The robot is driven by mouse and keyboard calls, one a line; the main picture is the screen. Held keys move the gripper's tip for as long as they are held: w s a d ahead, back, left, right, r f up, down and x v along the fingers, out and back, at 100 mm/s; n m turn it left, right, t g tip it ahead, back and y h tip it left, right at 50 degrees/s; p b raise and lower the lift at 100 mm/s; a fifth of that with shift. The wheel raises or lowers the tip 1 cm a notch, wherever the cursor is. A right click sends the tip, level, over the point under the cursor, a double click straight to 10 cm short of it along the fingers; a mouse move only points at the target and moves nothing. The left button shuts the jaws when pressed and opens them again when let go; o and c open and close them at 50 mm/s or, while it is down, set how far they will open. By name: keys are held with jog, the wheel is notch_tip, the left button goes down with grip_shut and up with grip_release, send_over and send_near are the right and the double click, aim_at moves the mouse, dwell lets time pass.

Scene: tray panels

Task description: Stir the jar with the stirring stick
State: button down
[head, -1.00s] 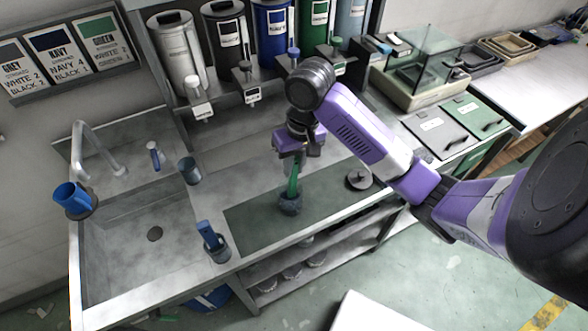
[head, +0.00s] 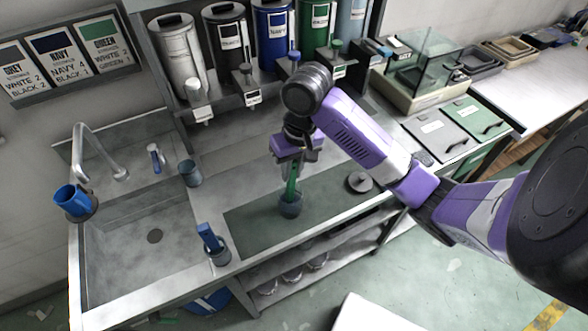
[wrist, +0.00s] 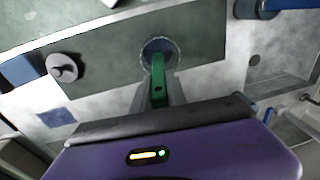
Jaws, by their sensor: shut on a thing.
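My purple gripper (head: 296,160) is shut on the green stirring stick (head: 292,182) and points down above the dark mat. The stick's lower end is inside the small grey-blue jar (head: 290,207), which stands on the mat. In the wrist view, the stick (wrist: 158,80) runs from between the fingers into the jar's mouth (wrist: 149,51). The stick is close to upright in the head view. The jar's contents and the stick's tip are hidden.
A dark mat (head: 254,222) lies under the jar. A holder cup (head: 219,253) with a blue-handled tool stands to its left, and a round dark lid (head: 360,183) lies to its right. The sink (head: 125,245) is at left. Paint dispensers (head: 274,35) line the back.

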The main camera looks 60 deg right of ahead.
jog(key=shift+s+a, duration=0.15)
jog(key=shift+s, duration=0.1)
jog(key=shift+r, duration=0.1)
jog(key=shift+r, duration=4.65)
